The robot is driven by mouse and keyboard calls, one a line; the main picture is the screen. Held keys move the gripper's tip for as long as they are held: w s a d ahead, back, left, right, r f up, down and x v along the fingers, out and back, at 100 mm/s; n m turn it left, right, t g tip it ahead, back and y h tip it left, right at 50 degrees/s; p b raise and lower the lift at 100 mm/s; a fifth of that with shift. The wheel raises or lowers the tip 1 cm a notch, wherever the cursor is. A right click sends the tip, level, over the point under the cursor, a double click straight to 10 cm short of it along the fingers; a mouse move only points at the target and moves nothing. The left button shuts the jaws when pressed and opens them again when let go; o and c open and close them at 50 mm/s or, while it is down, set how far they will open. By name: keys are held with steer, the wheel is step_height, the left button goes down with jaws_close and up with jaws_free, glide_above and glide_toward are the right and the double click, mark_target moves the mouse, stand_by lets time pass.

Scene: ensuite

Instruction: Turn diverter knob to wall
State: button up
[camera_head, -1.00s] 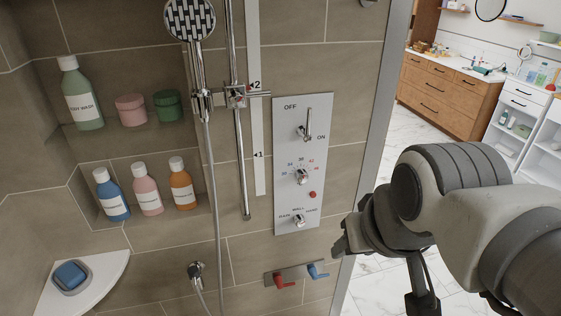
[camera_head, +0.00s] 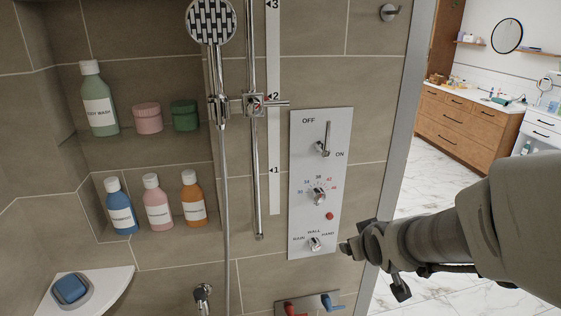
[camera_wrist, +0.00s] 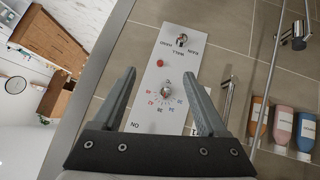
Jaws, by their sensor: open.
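The diverter knob (camera_head: 315,244) is a small chrome knob low on the white control panel (camera_head: 299,165), with the labels RAIN, WALL and HAND around it. Which label it points to is too small to tell. My gripper (camera_head: 346,250) is just right of the panel's lower edge in the head view, apart from the knob. In the wrist view my gripper (camera_wrist: 165,75) is open and empty, its fingers spread on either side of the panel. The diverter knob (camera_wrist: 182,40) shows upside down beyond the fingertips, and the temperature knob (camera_wrist: 167,87) lies between the fingers.
An on/off lever (camera_head: 324,146), the temperature knob (camera_head: 319,196) and a red button (camera_head: 330,216) sit above on the panel. Red and blue handles (camera_head: 327,302) are below. A shower rail (camera_head: 256,180) stands left. The wall's end edge (camera_head: 402,130) is right of the panel.

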steer(key=w+f+n+t+y+b, duration=0.1)
steer(key=w+f+t+b, duration=0.15)
steer(key=f, duration=0.45)
steer(key=w+f+n+t+y+b, duration=0.1)
steer(key=w+f+y+b, duration=0.15)
steer(key=f, duration=0.45)
steer(key=m+t+b, duration=0.3)
steer(key=t+b, duration=0.2)
steer(key=b, duration=0.2)
glide_toward(316, 248)
steer(key=shift+y, duration=0.35)
steer(key=w, duration=0.5)
steer(key=w+a, duration=0.1)
steer(key=w, duration=0.2)
steer(key=shift+w+a, duration=0.1)
steer(key=shift+w, duration=0.25)
steer(key=shift+c, duration=0.3)
jaws_close()
